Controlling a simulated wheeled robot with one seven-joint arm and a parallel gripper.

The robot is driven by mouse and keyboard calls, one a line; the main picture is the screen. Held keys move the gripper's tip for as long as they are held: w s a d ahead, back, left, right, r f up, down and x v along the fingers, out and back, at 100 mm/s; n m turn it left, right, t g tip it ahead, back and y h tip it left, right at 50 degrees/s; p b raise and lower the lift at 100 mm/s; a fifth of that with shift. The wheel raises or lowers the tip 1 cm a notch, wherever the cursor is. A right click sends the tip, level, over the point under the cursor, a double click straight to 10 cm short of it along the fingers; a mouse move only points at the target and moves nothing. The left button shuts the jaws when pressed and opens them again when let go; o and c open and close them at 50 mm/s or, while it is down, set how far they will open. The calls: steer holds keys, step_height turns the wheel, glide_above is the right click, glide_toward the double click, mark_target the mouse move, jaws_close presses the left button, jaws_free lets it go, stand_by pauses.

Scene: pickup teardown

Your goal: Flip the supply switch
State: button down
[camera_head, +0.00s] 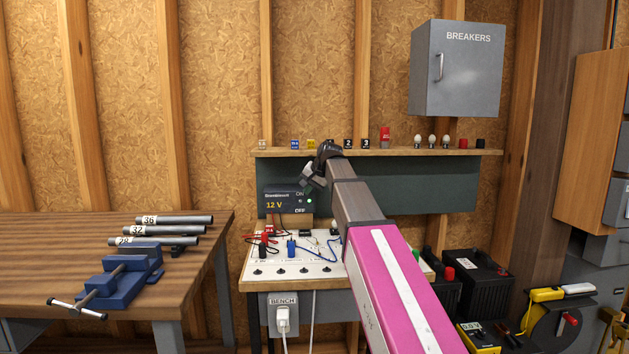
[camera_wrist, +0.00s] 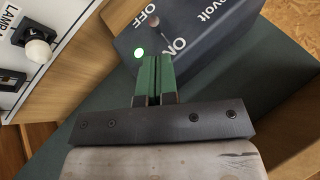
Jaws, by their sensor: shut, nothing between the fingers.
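The supply (camera_head: 283,203), a dark box with a yellow "12 V" display, stands at the back of the bench. Its front shows ON, OFF and a lit green lamp. In the wrist view the supply (camera_wrist: 205,35) fills the top middle. Its switch (camera_wrist: 156,22) is a small round-ended lever between the ON and OFF labels; I cannot tell surely which way it is set. My gripper (camera_wrist: 155,58) is shut and empty. Its green fingertips are just below the ON label and close to the green lamp. In the head view my gripper (camera_head: 311,178) is at the supply's upper right, partly hiding it.
The white bench panel (camera_head: 290,255) with leads and knobs lies below the supply. A shelf (camera_head: 400,152) with small parts runs above. A grey breaker cabinet (camera_head: 457,70) hangs at upper right. A wooden table (camera_head: 190,270) with a blue vise stands left.

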mark_target(300, 201)
steer(key=shift+s+a+f, duration=0.25)
steer(key=shift+a+f, duration=0.1)
steer(key=shift+f, duration=0.2)
steer(key=shift+s+a+f, duration=0.2)
steer(key=shift+a+f, duration=0.15)
steer(key=shift+f, duration=0.15)
steer(key=shift+s+f+t, duration=0.2)
steer(key=shift+s+t, duration=0.1)
steer(key=shift+t, duration=0.4)
steer(key=shift+s+f+n+t, duration=0.55)
steer(key=shift+f+t, duration=0.1)
steer(key=shift+t, duration=0.55)
steer(key=shift+s+f+t+y, duration=0.1)
steer(key=shift+f+t+y, duration=0.3)
steer(key=shift+t, duration=0.6)
steer(key=shift+r, duration=0.2)
steer(key=shift+r, duration=0.65)
